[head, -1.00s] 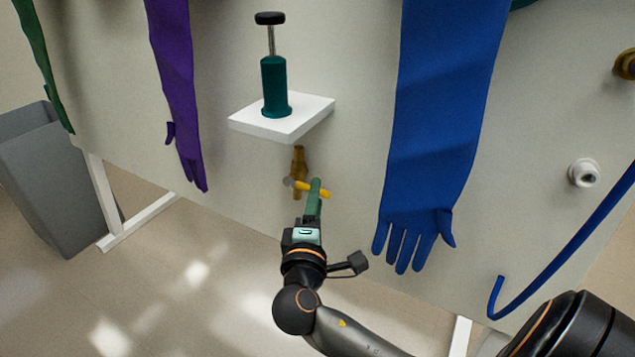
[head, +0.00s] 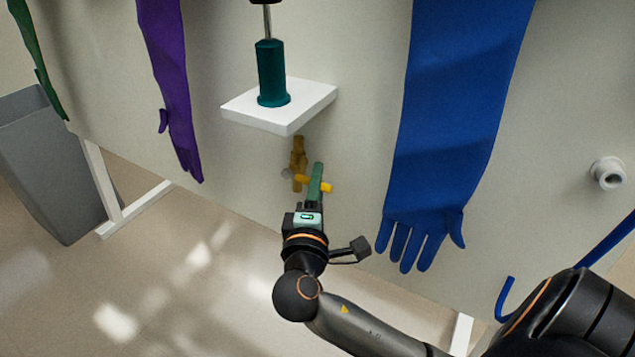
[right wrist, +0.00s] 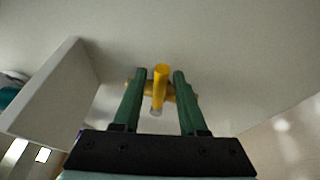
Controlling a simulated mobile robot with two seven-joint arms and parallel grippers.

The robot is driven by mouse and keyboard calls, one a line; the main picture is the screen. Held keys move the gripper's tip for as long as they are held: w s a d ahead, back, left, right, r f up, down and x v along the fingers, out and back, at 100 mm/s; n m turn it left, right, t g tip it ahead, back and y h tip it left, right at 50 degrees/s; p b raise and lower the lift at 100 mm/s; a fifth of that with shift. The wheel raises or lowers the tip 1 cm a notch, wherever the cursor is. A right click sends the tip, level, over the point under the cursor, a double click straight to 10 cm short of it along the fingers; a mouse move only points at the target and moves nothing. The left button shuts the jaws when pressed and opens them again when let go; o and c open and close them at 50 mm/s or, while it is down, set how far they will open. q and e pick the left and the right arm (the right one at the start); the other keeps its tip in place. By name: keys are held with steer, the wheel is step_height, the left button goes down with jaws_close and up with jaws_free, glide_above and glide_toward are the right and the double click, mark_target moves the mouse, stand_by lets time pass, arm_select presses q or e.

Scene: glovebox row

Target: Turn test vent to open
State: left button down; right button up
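The test vent (head: 298,155) is a small brass valve on the pale panel below a white shelf. Its yellow lever (head: 327,187) lies roughly crosswise in the head view, partly hidden by my green fingers. My right gripper (head: 317,170) reaches up to it from below. In the right wrist view, the two green fingers (right wrist: 160,82) are apart, one on each side of the yellow lever (right wrist: 160,75). A gap shows between the lever and each finger. The brass body (right wrist: 182,93) is behind. My left gripper is not in view.
A teal pump (head: 272,72) stands on the white shelf (head: 285,120) just above the vent. A long blue glove (head: 450,120) hangs to the right and a purple glove (head: 168,80) to the left. A grey bin (head: 45,165) stands at far left.

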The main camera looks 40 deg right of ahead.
jaws_close()
stand_by(1.2)
